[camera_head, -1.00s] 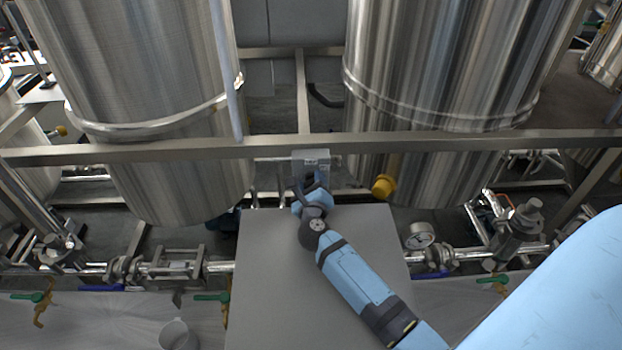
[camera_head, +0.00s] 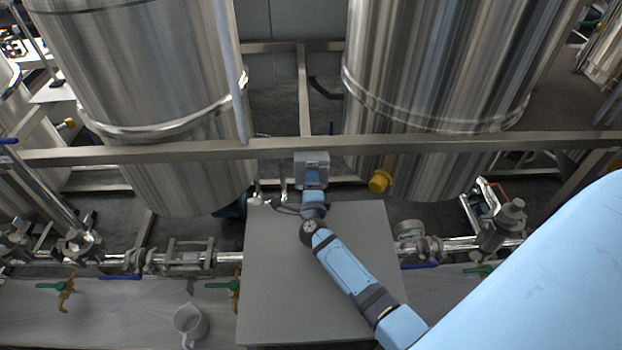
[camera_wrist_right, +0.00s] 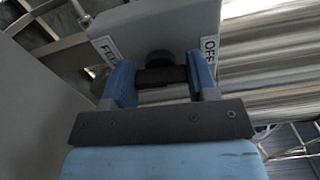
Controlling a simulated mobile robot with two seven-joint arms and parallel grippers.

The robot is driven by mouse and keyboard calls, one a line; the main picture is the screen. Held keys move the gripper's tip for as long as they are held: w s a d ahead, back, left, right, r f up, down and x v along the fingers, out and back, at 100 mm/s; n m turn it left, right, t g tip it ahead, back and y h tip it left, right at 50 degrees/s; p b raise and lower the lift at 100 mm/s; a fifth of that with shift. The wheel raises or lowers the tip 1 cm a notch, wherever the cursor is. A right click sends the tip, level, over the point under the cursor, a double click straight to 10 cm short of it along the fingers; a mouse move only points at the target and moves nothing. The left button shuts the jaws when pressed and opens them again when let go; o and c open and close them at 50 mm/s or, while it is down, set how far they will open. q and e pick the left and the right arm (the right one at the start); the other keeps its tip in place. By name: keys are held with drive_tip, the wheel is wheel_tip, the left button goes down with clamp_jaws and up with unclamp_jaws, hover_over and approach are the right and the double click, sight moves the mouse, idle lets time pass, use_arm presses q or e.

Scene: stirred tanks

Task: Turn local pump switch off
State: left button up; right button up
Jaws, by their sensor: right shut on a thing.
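The local pump switch is a grey box (camera_head: 312,158) on the metal rail between the two tanks. In the right wrist view the box (camera_wrist_right: 150,22) carries a label starting "FE" on the left and an "OFF" label on the right. My right gripper (camera_wrist_right: 161,78) is shut on the black switch knob (camera_wrist_right: 160,72), its blue fingers at either side. The knob's bar lies about level across the wrist picture. In the head view my right gripper (camera_head: 313,190) reaches the box from below and hides the knob. My left gripper is not in view.
Two large steel tanks, left (camera_head: 150,90) and right (camera_head: 440,70), flank the switch. A grey flat-topped cabinet (camera_head: 275,280) stands under my right arm. A yellow cap (camera_head: 380,181) sits right of the switch.

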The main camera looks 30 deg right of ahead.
drive_tip(key=shift+n+p, duration=0.3)
drive_tip(key=shift+n, duration=0.2)
drive_tip(key=o, duration=0.9)
